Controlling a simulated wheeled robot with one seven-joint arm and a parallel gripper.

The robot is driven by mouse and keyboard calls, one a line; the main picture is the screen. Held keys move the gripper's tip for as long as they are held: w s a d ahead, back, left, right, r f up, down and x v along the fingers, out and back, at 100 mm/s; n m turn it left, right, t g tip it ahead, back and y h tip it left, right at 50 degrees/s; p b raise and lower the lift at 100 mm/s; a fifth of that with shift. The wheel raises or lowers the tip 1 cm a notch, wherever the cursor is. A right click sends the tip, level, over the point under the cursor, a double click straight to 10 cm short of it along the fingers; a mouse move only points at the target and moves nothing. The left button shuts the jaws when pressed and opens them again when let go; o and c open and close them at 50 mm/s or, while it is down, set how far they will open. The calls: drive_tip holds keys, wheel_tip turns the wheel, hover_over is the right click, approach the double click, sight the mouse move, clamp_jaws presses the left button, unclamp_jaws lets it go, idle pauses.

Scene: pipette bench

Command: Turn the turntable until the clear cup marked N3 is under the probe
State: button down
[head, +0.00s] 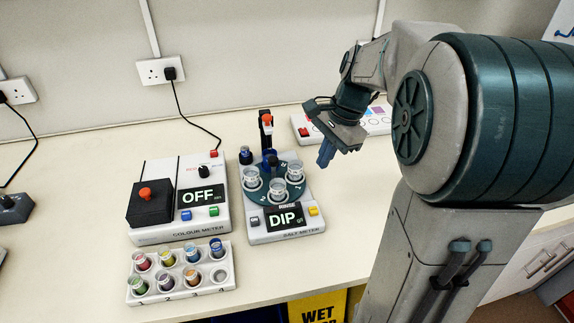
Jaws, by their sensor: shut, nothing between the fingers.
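The dark teal turntable (261,198) sits on top of the white salt meter (290,236), whose display reads DIP. Clear cups stand on the turntable: a left cup (251,178), a front cup (278,189) and a right cup (295,171). Their marks are too small to read, so I cannot tell which is N3. The probe stand (266,128), dark with an orange top, rises at the back of the turntable. The spot under the probe is hard to make out. My gripper (325,157) is shut and empty, raised to the right of the turntable's back edge.
The colour meter (182,200), display OFF, stands close on the left. A white rack (181,280) of coloured cups lies in front of it. A dark blue-capped bottle (246,155) stands behind the turntable's left side. A white panel (377,121) lies behind my gripper.

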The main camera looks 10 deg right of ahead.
drive_tip(key=w+d+f+m+y+b, duration=0.1)
drive_tip(key=w+d+f+m, duration=0.2)
drive_tip(key=w+f+m, duration=0.1)
approach(293, 196)
drive_tip(key=f, duration=0.1)
drive_tip(key=d+f, duration=0.1)
drive_tip(key=f, duration=0.1)
drive_tip(key=d+f, duration=0.1)
drive_tip(key=f, duration=0.1)
drive_tip(key=shift+w+d, duration=0.1)
drive_tip(key=a, duration=0.3)
drive_tip(key=shift+a+f, duration=0.15)
drive_tip(key=shift+f, duration=0.2)
drive_tip(key=shift+a+p, duration=0.3)
drive_tip(key=shift+a, duration=0.15)
